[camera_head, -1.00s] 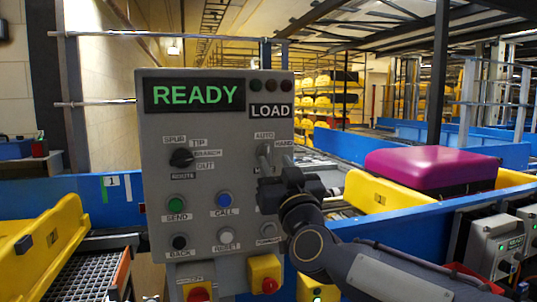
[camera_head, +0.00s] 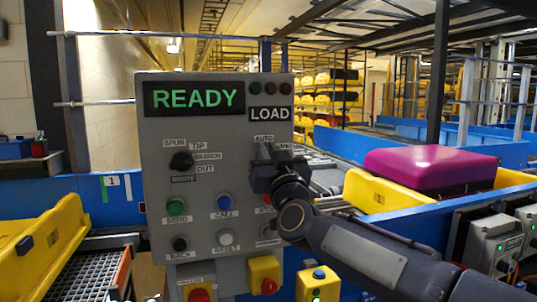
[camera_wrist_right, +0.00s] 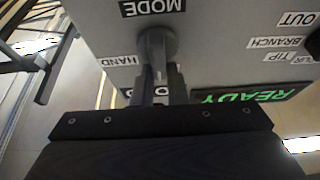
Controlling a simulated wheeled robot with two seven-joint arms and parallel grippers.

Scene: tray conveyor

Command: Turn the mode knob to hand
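The mode knob (camera_wrist_right: 157,42) is a grey round knob with a lever on the grey control panel (camera_head: 211,125). In the right wrist view, upside down, its lever points down toward a mostly hidden label, and the HAND label (camera_wrist_right: 119,61) lies to the left. In the head view the knob (camera_head: 264,152) shows just above my right gripper (camera_head: 262,172), which hides its lower part. My right gripper (camera_wrist_right: 160,88) is at the knob, its two dark fingers apart on either side of the lever. Contact cannot be told. My left gripper is not in view.
The panel's READY display (camera_head: 194,97), selector knob (camera_head: 181,161), green button (camera_head: 176,207) and blue button (camera_head: 224,202) are close by. Yellow boxes with red buttons sit below. A magenta-topped yellow tray (camera_head: 385,190) stands on the conveyor at right.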

